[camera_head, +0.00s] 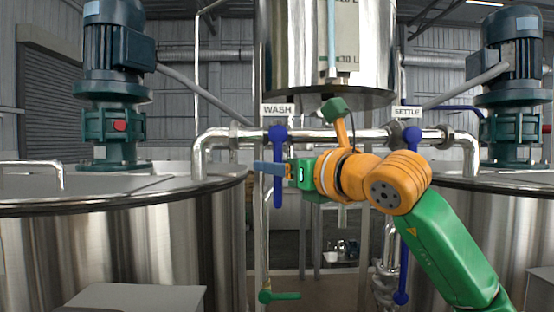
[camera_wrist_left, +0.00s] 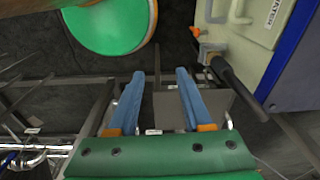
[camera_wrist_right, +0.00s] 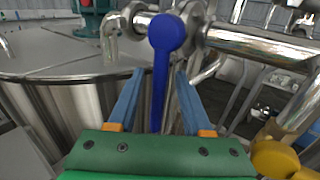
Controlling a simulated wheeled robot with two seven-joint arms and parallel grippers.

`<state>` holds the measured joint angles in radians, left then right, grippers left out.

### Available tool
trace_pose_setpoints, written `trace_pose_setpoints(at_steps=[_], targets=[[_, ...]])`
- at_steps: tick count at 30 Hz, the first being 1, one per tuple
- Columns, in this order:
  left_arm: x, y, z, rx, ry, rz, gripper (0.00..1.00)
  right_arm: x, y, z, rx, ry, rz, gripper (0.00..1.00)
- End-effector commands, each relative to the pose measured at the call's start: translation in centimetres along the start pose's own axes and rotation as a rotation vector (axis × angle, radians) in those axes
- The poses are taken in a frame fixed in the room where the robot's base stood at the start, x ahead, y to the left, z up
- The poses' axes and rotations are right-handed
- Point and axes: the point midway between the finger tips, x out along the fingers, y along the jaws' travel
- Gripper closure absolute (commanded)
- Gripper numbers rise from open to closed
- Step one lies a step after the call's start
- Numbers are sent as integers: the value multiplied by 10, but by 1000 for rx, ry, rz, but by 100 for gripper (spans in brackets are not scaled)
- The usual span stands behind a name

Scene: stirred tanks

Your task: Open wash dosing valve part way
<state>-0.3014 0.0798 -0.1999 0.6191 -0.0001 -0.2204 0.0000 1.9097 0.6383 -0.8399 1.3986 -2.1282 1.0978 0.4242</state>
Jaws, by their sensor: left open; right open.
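The wash dosing valve has a long blue lever (camera_head: 278,142) hanging straight down from the steel pipe, below the WASH sign (camera_head: 277,110). My right gripper (camera_head: 264,168) is at the lever's middle, coming from the right. In the right wrist view the lever (camera_wrist_right: 166,45) stands upright between the two open blue fingers (camera_wrist_right: 159,75), with gaps showing on both sides. My left gripper does not show in the head view. In the left wrist view its fingers (camera_wrist_left: 160,75) are open with nothing between them.
Steel tanks (camera_head: 120,245) stand left and right, with motors (camera_head: 118,45) above. The SETTLE valve's blue lever (camera_head: 402,272) also hangs down, partly behind my right arm. A small green handle (camera_head: 282,296) is low under the wash lever. A cream and blue box (camera_wrist_left: 250,35) is near my left gripper.

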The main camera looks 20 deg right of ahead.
Motion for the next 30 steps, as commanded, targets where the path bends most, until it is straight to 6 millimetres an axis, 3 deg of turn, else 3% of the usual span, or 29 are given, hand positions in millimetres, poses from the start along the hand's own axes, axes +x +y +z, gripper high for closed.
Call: trace_pose_setpoints(at_steps=[2, 8, 30], targets=[[1, 0, 0, 0, 0, 0, 50, 0, 0, 0, 0, 0, 1, 50], [1, 0, 0, 0, 1, 0, 50, 0, 0, 0, 0, 0, 1, 100], [1, 0, -2, 0, 4, 0, 50, -1, 0, 0, 0, -2, 1, 100]])
